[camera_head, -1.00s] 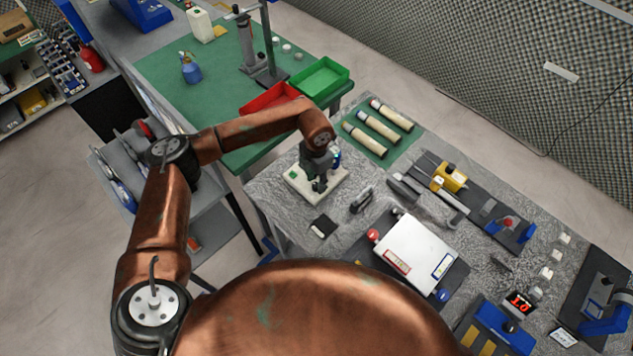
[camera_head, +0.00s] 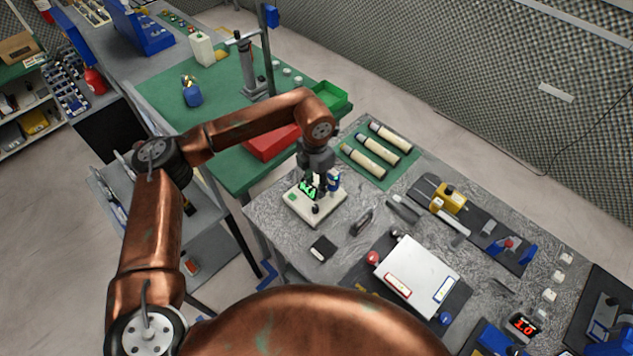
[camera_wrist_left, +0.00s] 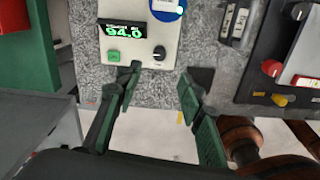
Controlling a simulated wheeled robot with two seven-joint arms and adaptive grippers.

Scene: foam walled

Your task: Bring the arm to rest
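My left arm (camera_head: 160,225) is copper-coloured and reaches in from the left. Its gripper (camera_wrist_left: 160,84) is open and empty in the left wrist view, with dark green finger pads apart. In the head view it hangs over the far side of a white device (camera_head: 308,211). The same device shows in the wrist view (camera_wrist_left: 140,45), with a lit display (camera_wrist_left: 123,31) reading 94.0, a green button and a black knob. A round blue item (camera_wrist_left: 168,8) is on it. The fingertips seem close to its edge; contact cannot be told. My right gripper is not in view.
The grey worktop holds a white box (camera_head: 415,275) with labels, a yellow tool (camera_head: 450,197) on a dark board, and several cylinders on a green mat (camera_head: 352,168). A red bin (camera_head: 272,143) and a green bin (camera_head: 329,96) stand on the green bench behind the arm.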

